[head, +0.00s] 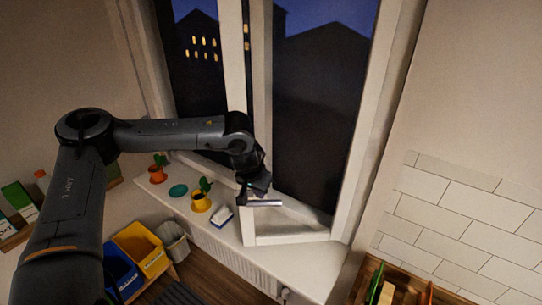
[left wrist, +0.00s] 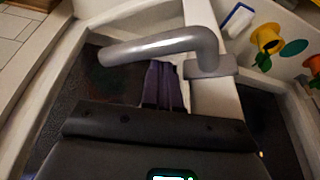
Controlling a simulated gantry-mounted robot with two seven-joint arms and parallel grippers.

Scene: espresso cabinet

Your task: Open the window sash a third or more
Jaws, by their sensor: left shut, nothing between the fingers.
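The window sash (head: 286,238) is the right-hand white-framed pane. It looks swung inward a little, its lower left corner standing out over the sill, but the exact angle is hard to tell. Its grey lever handle (head: 265,203) lies level on the left stile; the handle also shows large in the left wrist view (left wrist: 150,47). My left gripper (head: 258,187) is at the handle, shut with nothing between its fingers. In the left wrist view its fingertips (left wrist: 163,82) are close beside the handle; whether they touch it I cannot tell. My right gripper is not in view.
The sill (head: 310,268) carries a yellow pot (head: 201,203) with a cactus, an orange pot (head: 157,174), a teal dish (head: 178,190) and a blue-and-white item (head: 221,216) near the sash. Coloured bins (head: 140,247) stand below left. A wooden tray (head: 405,285) is at lower right.

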